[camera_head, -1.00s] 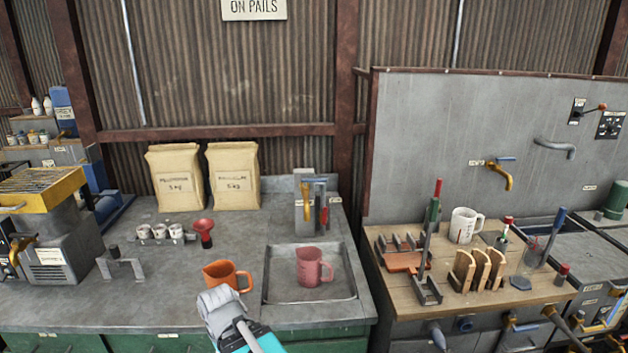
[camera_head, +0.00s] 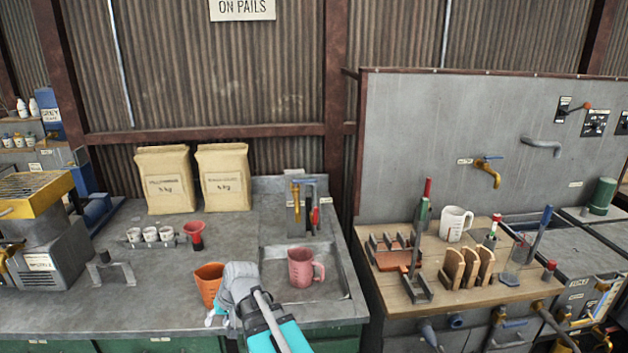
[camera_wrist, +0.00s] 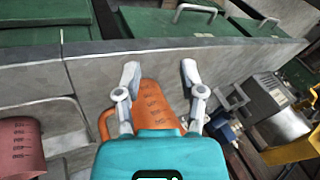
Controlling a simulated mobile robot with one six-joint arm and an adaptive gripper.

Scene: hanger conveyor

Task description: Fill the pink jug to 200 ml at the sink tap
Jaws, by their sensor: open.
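The pink jug (camera_head: 300,267) stands upright in the shallow sink (camera_head: 345,285), its handle to the right. It also shows at the left edge of the wrist view (camera_wrist: 18,148). In the head view my wrist is just left of the pink jug and partly hides the orange jug (camera_head: 208,280). I cannot tell whether the fingers touch it.
Two paper sacks (camera_head: 223,178) stand at the back. A wooden bench (camera_head: 400,275) with tools and a white mug (camera_head: 455,223) is to the right.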

